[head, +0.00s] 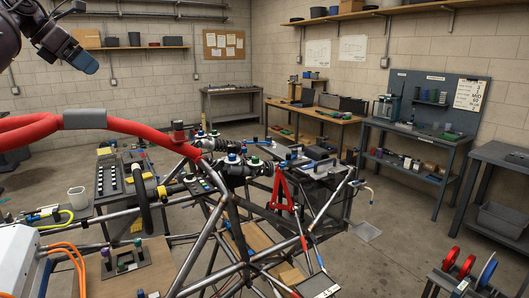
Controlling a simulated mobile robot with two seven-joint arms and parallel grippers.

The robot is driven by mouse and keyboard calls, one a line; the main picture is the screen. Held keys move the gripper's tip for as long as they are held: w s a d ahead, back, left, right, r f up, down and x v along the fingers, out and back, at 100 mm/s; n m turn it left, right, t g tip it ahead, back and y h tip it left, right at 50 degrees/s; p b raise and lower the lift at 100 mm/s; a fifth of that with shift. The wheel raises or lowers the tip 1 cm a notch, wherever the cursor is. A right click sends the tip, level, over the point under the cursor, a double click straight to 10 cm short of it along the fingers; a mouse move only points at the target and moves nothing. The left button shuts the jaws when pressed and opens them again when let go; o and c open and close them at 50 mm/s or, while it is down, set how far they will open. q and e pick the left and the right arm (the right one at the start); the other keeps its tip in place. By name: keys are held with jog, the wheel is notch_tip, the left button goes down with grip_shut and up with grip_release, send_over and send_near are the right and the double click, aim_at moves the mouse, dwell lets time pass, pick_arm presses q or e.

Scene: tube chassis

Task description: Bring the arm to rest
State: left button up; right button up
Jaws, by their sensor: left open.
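My left gripper (80,58) shows at the top left of the head view, on a dark arm coming in from the left. It has a blue tip and hangs in the air, above and behind the red padded tube. Its jaws are open and I see nothing held in them. It is apart from the chassis. The tube chassis (212,243) stands in the middle of the view. My right gripper is not in view.
A red padded tube (30,130) with a grey sleeve (84,119) crosses the left side below the gripper. Workbenches (318,113) line the back and right walls. A shelf (135,47) hangs behind the gripper. Some concrete floor (400,225) is clear at right.

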pick_arm(q)
jog(key=w+d+r+n+t+h, duration=0.15)
jog(key=d+r+t+h, duration=0.45)
jog(key=d, duration=1)
jog(key=d+f+n+t+h, duration=0.3)
jog(key=d+f+n+h, duration=0.2)
jog(key=d+f+n, duration=0.65)
jog(key=s+a+f+n+t+y+b, duration=0.15)
jog(key=s+f+n+y, duration=0.25)
jog(key=f+n, duration=0.55)
jog(key=s+a+f+n+y, duration=0.2)
jog(key=s+f+n+y, duration=0.25)
jog(key=f, duration=0.95)
jog(key=s+a+f+n+t+y, duration=0.1)
jog(key=s+f+n+y, duration=0.2)
jog(key=f+n, duration=0.7)
jog(key=s+a+f+n+g+y, duration=0.2)
jog(key=s+a+f+n+g, duration=0.1)
jog(key=s+f, duration=1.2)
jog(key=s+a+f+n+g+y+b, duration=0.1)
jog(key=s+a+f+n+g+y, duration=0.2)
jog(key=s+f, duration=1.3)
jog(key=shift+s+a+n+g, duration=0.4)
jog(key=shift+s+n, duration=0.2)
jog(key=shift+s, duration=0.4)
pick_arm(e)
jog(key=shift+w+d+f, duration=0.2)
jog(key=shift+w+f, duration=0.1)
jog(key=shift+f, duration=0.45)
